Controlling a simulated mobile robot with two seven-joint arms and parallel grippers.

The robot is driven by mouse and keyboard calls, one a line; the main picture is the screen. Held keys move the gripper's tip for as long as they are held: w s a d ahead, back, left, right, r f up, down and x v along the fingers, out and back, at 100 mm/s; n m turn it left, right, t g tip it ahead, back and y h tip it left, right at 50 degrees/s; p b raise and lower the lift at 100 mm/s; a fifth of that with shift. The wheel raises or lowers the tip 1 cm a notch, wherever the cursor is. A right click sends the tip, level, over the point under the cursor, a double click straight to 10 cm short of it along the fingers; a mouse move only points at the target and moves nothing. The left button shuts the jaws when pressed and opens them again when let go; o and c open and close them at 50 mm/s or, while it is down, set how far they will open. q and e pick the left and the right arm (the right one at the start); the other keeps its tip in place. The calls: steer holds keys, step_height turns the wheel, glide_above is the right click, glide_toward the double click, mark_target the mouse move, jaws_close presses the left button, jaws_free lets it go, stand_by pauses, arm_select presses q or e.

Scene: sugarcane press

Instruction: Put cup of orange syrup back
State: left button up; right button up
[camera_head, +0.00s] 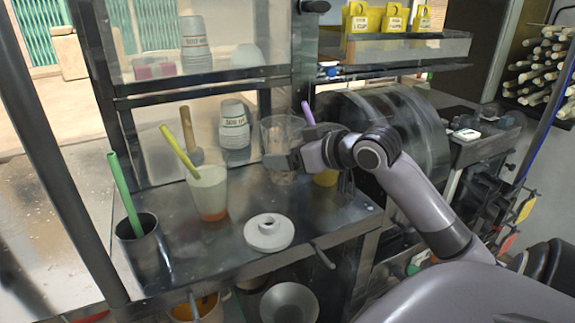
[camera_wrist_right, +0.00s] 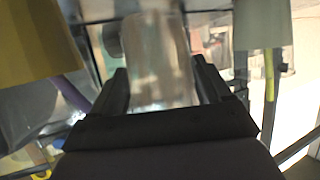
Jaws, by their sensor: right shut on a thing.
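My right gripper (camera_head: 284,161) is shut on a clear cup (camera_head: 282,132) over the back part of the metal counter. The cup also shows between the fingers in the right wrist view (camera_wrist_right: 158,60). Its contents are hard to tell; its lower part looks faintly brownish. A yellow cup (camera_head: 326,178) with a purple stick stands just right of the gripper, partly hidden by it. A pale cup with an orange bottom (camera_head: 209,190) and a yellow stick stands to the left. My left gripper is not in view.
A metal cup (camera_head: 140,245) with a green stick stands at the counter's left end. Stacked paper cups (camera_head: 234,125) and a wooden pestle (camera_head: 190,135) are at the back. The press drum (camera_head: 410,125) is close on the right.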

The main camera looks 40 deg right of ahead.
steer(key=shift+w+f, duration=0.2)
steer(key=shift+w, duration=0.1)
steer(key=shift+f, duration=1.6)
steer(key=shift+f, duration=0.15)
steer(key=o, duration=0.8)
steer(key=shift+r, duration=0.2)
steer(key=a+v, duration=0.1)
steer(key=v, duration=1.1)
steer(key=shift+d, duration=0.4)
